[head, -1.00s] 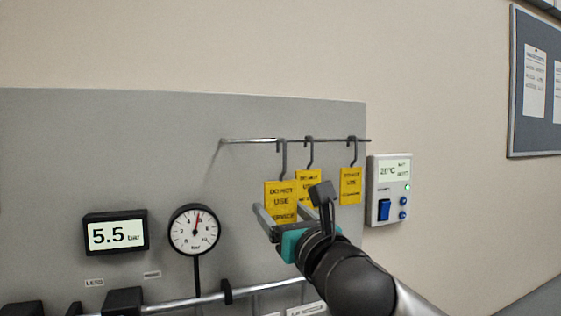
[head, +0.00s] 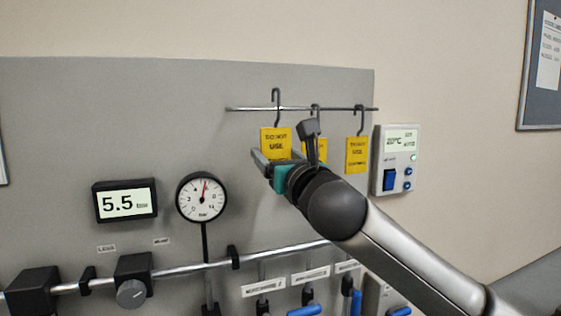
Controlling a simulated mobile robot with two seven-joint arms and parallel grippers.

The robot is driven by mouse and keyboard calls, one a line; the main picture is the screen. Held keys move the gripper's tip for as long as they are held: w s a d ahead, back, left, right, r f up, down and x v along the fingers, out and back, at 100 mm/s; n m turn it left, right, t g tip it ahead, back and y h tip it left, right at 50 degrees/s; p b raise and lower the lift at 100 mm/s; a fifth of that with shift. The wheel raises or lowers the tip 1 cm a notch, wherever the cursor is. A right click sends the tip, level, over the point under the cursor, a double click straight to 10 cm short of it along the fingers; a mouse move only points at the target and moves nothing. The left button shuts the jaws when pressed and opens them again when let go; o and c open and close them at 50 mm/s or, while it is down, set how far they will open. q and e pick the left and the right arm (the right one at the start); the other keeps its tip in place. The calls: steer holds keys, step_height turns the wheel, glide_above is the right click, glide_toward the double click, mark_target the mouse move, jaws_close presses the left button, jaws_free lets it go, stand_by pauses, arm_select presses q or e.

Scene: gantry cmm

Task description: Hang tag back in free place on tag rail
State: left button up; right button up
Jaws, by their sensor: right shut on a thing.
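My right gripper (head: 284,160) is shut on a yellow "do not use" tag (head: 276,140) by its lower part. The tag is upright with its grey hook on top. The top of the hook shows a little above the tag rail (head: 245,109); I cannot tell whether it is over the rail or in front of it. A second yellow tag (head: 321,148) hangs on the rail, partly hidden behind my gripper. A third yellow tag (head: 357,155) hangs near the rail's right end. The rail's left part is bare. My left gripper is not in view.
The rail stands out from a grey panel (head: 130,85). A 5.5 bar display (head: 126,201) and a round gauge (head: 202,197) are at lower left. A white control box (head: 397,160) is right of the rail. Blue-handled valves (head: 305,310) sit below.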

steer(key=shift+b+x, duration=0.35)
steer(key=shift+x, duration=1.05)
steer(key=shift+w+f+b, duration=0.1)
steer(key=shift+f+b, duration=0.35)
steer(key=shift+f, duration=0.9)
steer(key=o, duration=1)
